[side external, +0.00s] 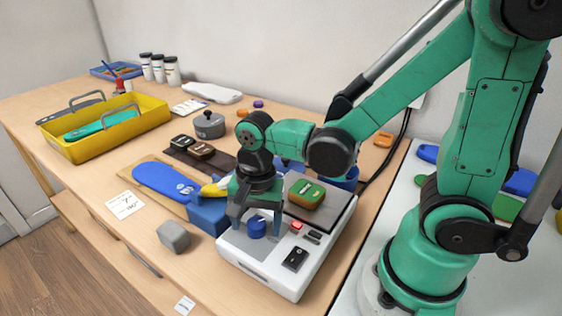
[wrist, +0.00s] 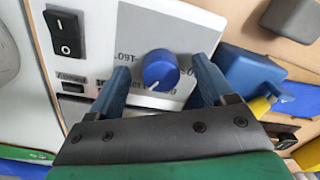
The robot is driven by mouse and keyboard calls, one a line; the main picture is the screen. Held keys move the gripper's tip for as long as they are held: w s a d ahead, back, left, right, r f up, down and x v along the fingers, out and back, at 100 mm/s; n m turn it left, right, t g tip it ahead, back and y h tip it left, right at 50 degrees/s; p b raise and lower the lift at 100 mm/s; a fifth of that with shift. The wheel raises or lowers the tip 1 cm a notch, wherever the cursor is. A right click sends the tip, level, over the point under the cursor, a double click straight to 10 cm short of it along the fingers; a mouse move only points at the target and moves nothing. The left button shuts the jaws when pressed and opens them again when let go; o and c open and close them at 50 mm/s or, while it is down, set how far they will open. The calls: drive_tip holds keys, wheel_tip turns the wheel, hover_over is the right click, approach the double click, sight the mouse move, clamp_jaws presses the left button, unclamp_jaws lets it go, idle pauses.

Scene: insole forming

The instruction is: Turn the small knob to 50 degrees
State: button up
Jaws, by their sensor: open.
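The small knob is a round blue dial (wrist: 160,70) with a white pointer line, on the front panel of a white machine (side external: 268,262). The knob also shows in the side view (side external: 256,229). My gripper (wrist: 161,82) is open, with one blue finger on each side of the knob and a visible gap to each. Printed numbers around the knob are partly covered, so the exact setting cannot be read; one label looks like 160. The pointer line runs toward the lower left of the knob in the wrist view.
A black rocker switch (wrist: 65,34) and a red button (side external: 297,226) sit on the same panel. A green and brown block (side external: 306,194) lies on the machine's dark plate. A grey block (side external: 173,236) and a blue insole (side external: 165,182) are to the left.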

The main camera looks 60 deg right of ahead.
clamp_jaws()
idle(0.3)
drive_tip(key=shift+n, duration=0.4)
drive_tip(key=n, duration=0.5)
drive_tip(key=shift+d, duration=0.1)
drive_tip(key=n, duration=0.6)
drive_tip(key=shift+g, duration=0.3)
drive_tip(key=n, duration=0.6)
drive_tip(key=shift+d, duration=0.1)
drive_tip(key=n, duration=0.6)
drive_tip(key=shift+w+g, duration=0.1)
drive_tip(key=shift+g, duration=0.2)
